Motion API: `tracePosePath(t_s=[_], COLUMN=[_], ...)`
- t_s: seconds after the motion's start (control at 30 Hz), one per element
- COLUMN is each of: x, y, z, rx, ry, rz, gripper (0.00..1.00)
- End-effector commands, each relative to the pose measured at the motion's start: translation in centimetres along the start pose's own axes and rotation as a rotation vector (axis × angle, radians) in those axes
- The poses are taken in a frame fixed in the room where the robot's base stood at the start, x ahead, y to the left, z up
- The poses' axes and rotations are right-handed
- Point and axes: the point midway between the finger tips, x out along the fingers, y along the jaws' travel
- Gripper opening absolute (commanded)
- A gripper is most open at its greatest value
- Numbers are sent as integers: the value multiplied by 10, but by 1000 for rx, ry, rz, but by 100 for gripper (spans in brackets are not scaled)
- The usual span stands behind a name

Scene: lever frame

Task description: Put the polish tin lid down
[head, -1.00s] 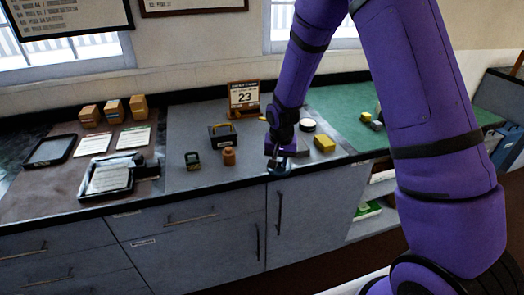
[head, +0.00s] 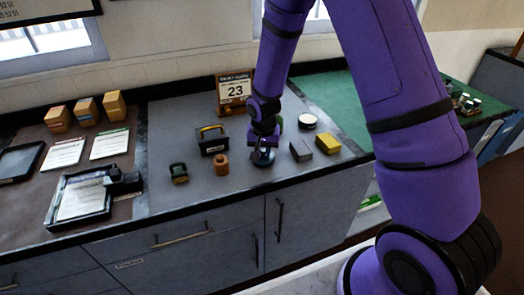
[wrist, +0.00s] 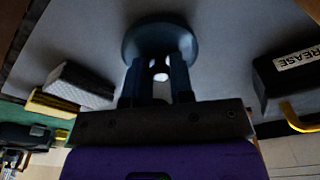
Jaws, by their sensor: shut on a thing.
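The polish tin lid is a dark blue round piece (wrist: 160,38), gripped by a part between the fingertips. In the head view the lid (head: 262,158) is at or just above the grey mat, near the counter's front edge; I cannot tell whether it touches. My gripper (head: 263,142) points down and is shut on it; its two fingers also show in the wrist view (wrist: 160,72). A round, dark-sided tin with a pale top (head: 307,121) stands behind and to the right, apart from the gripper.
A grey block (head: 300,150) and yellow block (head: 327,144) lie to the right. A black grease box with a yellow handle (head: 213,140), an orange-brown jar (head: 222,164) and a green item (head: 179,173) stand left. Bare grey mat (head: 245,190) lies in front.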

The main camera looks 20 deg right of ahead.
Motion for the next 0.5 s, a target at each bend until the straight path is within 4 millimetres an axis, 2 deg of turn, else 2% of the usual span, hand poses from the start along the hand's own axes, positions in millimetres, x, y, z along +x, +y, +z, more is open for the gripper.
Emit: tracePosePath(t_s=[0.03, 0.13, 0.47, 0.5], x=[8, 16, 18, 19], y=[1, 1, 1, 1], z=[4, 7, 7, 7], rx=[-2, 0, 1, 0], ry=[-3, -1, 0, 0], rz=[3, 1, 0, 0], gripper=[0, 0, 0, 24])
